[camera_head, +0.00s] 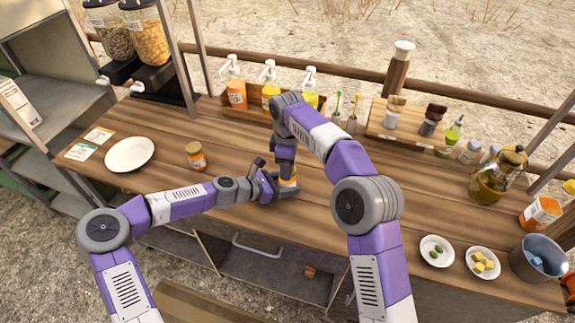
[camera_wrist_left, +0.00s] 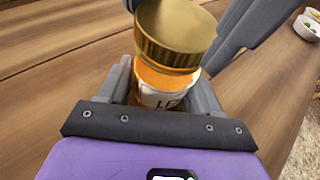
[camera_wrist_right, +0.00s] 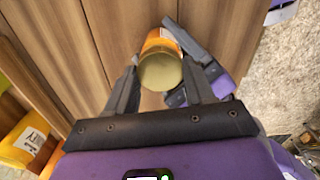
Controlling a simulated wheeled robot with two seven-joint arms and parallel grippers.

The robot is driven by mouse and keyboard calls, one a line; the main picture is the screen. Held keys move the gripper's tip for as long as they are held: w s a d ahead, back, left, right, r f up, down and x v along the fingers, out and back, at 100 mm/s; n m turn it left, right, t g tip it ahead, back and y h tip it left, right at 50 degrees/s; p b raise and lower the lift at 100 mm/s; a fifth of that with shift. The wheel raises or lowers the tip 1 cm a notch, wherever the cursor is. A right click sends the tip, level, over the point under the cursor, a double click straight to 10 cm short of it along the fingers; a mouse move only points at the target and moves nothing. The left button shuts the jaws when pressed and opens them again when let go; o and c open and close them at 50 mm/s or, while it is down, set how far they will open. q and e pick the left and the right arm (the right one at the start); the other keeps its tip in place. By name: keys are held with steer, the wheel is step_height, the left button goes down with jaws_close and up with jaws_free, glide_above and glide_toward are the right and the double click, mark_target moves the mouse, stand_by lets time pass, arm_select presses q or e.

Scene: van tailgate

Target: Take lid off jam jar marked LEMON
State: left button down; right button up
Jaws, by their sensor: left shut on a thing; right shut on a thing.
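An orange jam jar (camera_wrist_left: 160,88) with a white label stands between my grippers; the label letters that show look like "LE". My left gripper (camera_head: 280,187) is shut around the jar's body from the side. A gold lid (camera_wrist_left: 175,35) sits on top of the jar; I cannot tell if it is loose. My right gripper (camera_head: 287,166) comes from above and is shut on the lid, which shows as a gold disc in the right wrist view (camera_wrist_right: 160,72). In the head view the jar (camera_head: 288,183) is mostly hidden by the grippers. Another gold-lidded jar (camera_head: 196,158) stands apart to the left.
A white plate (camera_head: 130,154) lies at the left. Pump bottles (camera_head: 270,88) stand in a wooden box at the back. A shelf of small jars (camera_head: 391,117), a glass jug (camera_head: 491,185), two small dishes (camera_head: 437,250) and a grey bucket (camera_head: 537,258) are at the right.

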steer(key=n, duration=1.1)
steer(key=shift+n, duration=0.4)
steer(key=shift+r, duration=0.25)
steer(key=shift+r, duration=0.9)
steer(key=shift+r, duration=2)
arm_select(q)
steer(key=shift+c, duration=0.7)
jaws_free()
